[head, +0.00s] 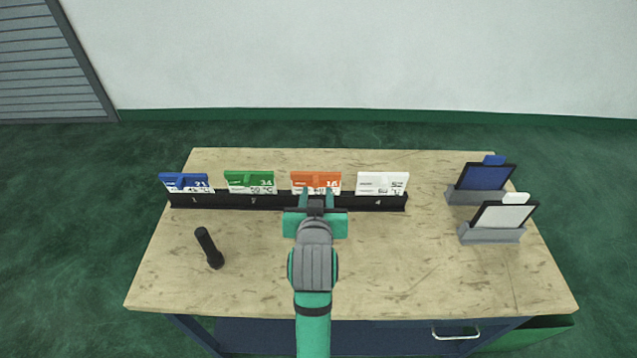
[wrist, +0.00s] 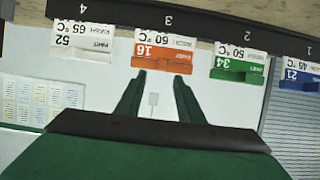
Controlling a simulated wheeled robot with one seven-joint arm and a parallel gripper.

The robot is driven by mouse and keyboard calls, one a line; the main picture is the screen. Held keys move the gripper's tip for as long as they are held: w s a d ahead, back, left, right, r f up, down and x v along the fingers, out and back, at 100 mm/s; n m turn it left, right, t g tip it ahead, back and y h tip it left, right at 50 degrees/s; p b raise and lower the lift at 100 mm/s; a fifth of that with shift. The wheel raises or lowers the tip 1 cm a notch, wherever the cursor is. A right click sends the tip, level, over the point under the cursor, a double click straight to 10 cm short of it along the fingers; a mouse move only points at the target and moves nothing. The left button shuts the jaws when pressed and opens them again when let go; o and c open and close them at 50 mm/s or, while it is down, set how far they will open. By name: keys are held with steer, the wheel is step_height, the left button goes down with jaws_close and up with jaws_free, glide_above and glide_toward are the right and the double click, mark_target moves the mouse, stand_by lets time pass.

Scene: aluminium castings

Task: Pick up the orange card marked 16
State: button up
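The orange card (head: 315,179) marked 16 stands upright in the third slot of a black rack (head: 270,202) on the table. It also shows upside down in the wrist view (wrist: 161,54), with "60 °C" on its white part. My gripper (head: 316,194) is at the rack in front of the orange card and hides part of its lower area. In the wrist view my gripper's two fingers (wrist: 159,75) are apart, with their tips close to the orange edge of the card and nothing visibly held between them. I cannot tell whether they touch the card.
A blue card (head: 186,182) marked 21 and a green card (head: 249,181) marked 34 stand left in the rack; a white card (head: 383,183) marked 52 stands right. A black torch (head: 209,248) lies front left. Two grey stands (head: 492,235) with framed panels are at right.

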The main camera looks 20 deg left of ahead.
mark_target(315, 182)
steer(key=shift+a+x, duration=0.15)
steer(key=shift+x, duration=1.55)
steer(key=shift+a+x, duration=0.15)
steer(key=shift+x, duration=1.5)
steer(key=shift+s, duration=0.1)
jaws_close()
